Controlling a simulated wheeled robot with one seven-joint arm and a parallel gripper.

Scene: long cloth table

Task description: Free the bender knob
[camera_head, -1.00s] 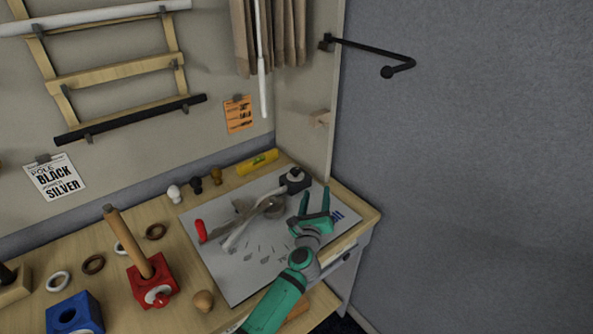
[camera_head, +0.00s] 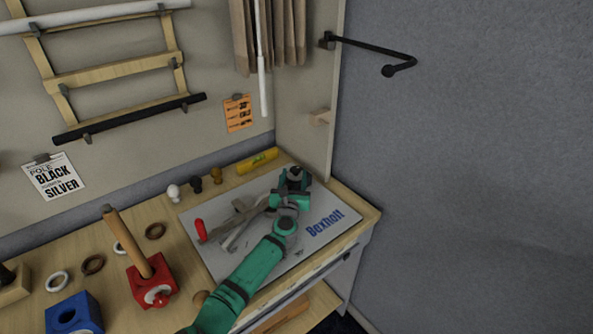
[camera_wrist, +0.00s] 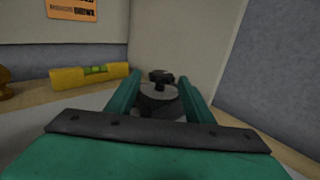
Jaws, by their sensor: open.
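The bender (camera_head: 240,222) lies on the grey Bexholt board at the back right of the bench, partly hidden by my arm. Its dark knob (camera_head: 295,173) shows at its far right end in the head view. In the wrist view the knob (camera_wrist: 160,76) is a dark lobed shape above a pale round disc and a dark block. My gripper (camera_head: 291,180) is open, with a green finger on each side of the block and knob. I cannot tell whether the fingers touch them.
A yellow spirit level (camera_head: 258,161) lies behind the board, left of the fingers; it also shows in the wrist view (camera_wrist: 90,75). A pale side panel (camera_head: 305,125) rises close behind the knob. A red block with a wooden handle (camera_head: 152,280) stands front left. The board's right part is clear.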

